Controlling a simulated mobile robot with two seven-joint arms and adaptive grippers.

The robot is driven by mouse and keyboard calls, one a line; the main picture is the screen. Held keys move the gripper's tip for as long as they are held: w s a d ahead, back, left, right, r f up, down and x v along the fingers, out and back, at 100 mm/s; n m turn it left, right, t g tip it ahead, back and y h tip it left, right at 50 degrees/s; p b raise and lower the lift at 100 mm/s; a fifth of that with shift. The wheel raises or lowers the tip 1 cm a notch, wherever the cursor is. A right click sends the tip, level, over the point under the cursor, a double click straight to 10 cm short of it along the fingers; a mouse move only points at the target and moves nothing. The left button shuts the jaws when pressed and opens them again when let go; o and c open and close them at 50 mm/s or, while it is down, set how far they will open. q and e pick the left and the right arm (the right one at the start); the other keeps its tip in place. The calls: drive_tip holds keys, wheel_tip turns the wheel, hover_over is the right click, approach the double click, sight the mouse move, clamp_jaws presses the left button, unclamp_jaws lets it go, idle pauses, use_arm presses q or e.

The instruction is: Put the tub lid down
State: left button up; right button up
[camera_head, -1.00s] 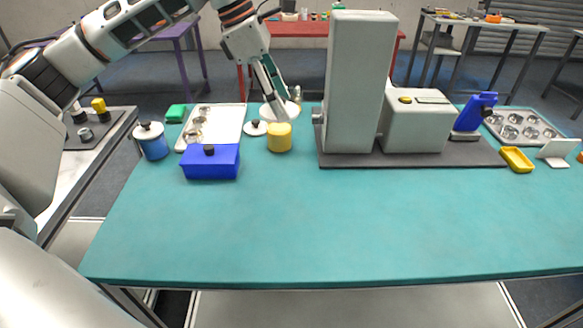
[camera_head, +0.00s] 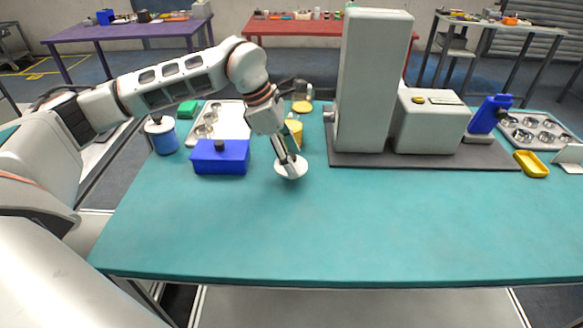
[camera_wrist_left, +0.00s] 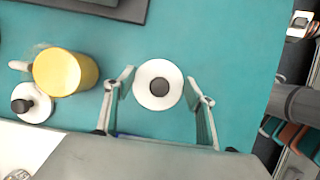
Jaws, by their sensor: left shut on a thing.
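The tub lid (camera_head: 291,168) is a white disc with a dark round knob, and it also shows in the left wrist view (camera_wrist_left: 146,92). My left gripper (camera_head: 288,158) is shut on it, with one finger on each side in the wrist view (camera_wrist_left: 158,88). The lid is at or just above the teal table, in front of the yellow tub (camera_head: 297,133). I cannot tell whether it touches the table. The yellow tub also shows in the wrist view (camera_wrist_left: 70,75). My right gripper is out of view.
A second white lid with a dark knob (camera_wrist_left: 33,103) lies beside the yellow tub. A blue box (camera_head: 220,160), a blue canister (camera_head: 162,138) and a white tray (camera_head: 232,120) stand left. A tall grey machine (camera_head: 370,85) stands right. The front of the table (camera_head: 330,230) is clear.

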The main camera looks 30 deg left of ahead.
use_arm(q)
drive_tip(key=shift+f, duration=1.85)
drive_tip(key=o, duration=0.9)
drive_tip(key=shift+f, duration=0.1)
drive_tip(key=v, duration=1.2)
drive_tip(key=shift+s+d, duration=0.1)
